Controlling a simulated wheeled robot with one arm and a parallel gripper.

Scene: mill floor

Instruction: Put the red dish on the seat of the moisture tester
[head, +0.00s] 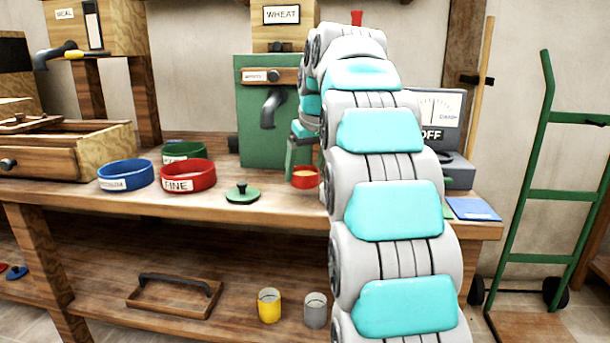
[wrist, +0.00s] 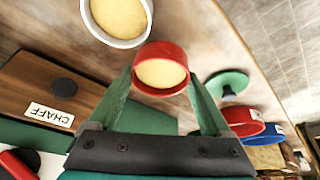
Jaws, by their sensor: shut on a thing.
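The red dish (head: 305,184) holds pale yellow stuff, and its rim (wrist: 158,89) also shows in the wrist view. My gripper (head: 297,160) has green fingers, seen on either side of the dish in the wrist view (wrist: 160,82), and is shut on it. The dish is at the bench's front part, left of my arm; I cannot tell whether it touches the bench. The moisture tester (head: 440,115) is a grey box with a dial and the word OFF, at the bench's right end. My arm hides its left part, and its seat is not clearly seen.
A white-rimmed dish (wrist: 148,32) with pale contents is close to the red dish. A green lid (head: 242,194), red FINE sieve (head: 188,180), blue sieve (head: 125,178) and green sieve (head: 184,150) stand left. A blue card (head: 473,209) lies at the right end.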

